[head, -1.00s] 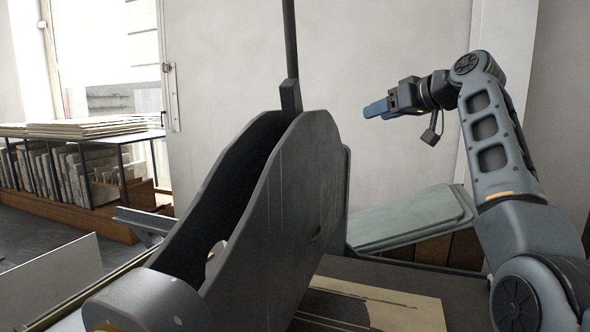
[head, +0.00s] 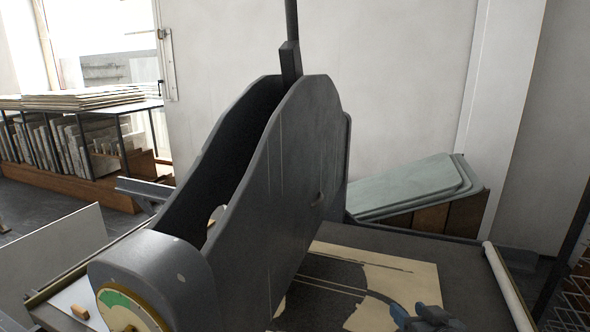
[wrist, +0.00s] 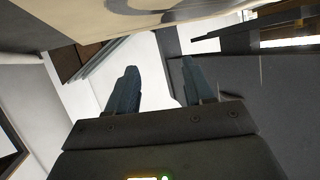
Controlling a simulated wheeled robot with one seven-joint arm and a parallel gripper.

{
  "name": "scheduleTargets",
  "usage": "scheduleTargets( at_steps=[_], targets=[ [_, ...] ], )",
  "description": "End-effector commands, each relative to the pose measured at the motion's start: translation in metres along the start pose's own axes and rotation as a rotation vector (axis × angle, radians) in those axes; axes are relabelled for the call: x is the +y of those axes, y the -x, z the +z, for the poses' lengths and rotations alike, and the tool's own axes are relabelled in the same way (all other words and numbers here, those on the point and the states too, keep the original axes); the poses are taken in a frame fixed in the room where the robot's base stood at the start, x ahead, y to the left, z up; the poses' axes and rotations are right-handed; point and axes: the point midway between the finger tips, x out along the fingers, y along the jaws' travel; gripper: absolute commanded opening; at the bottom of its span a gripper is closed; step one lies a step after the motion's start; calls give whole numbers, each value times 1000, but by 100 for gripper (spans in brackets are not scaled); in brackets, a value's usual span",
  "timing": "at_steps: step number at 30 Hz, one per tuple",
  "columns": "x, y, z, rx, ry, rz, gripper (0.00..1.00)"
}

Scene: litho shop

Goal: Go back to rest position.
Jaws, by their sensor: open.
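My gripper (head: 418,318) shows only in part at the bottom edge of the head view, with blue-grey fingers low in front of the press bed. In the wrist view my gripper (wrist: 158,68) has its two fingers apart, with nothing between them. Most of my arm is outside the head view.
A tall dark press frame (head: 285,190) fills the middle. A tan printed sheet (head: 415,275) lies on the dark bed (head: 455,262), with a white roller (head: 508,285) along its right edge. Pale green slabs (head: 410,188) lean behind. A shelf of boards (head: 80,100) stands at left.

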Motion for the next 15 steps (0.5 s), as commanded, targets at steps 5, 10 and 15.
scheduleTargets(
  at_steps=[5, 10, 15],
  targets=[
    [-4, 57, 66, 2, 2, 45, 52],
    [-9, 118, 111, 12, 8, 80, 52],
    [-17, 182, 142, 27, 17, 104, 52]
  ],
)
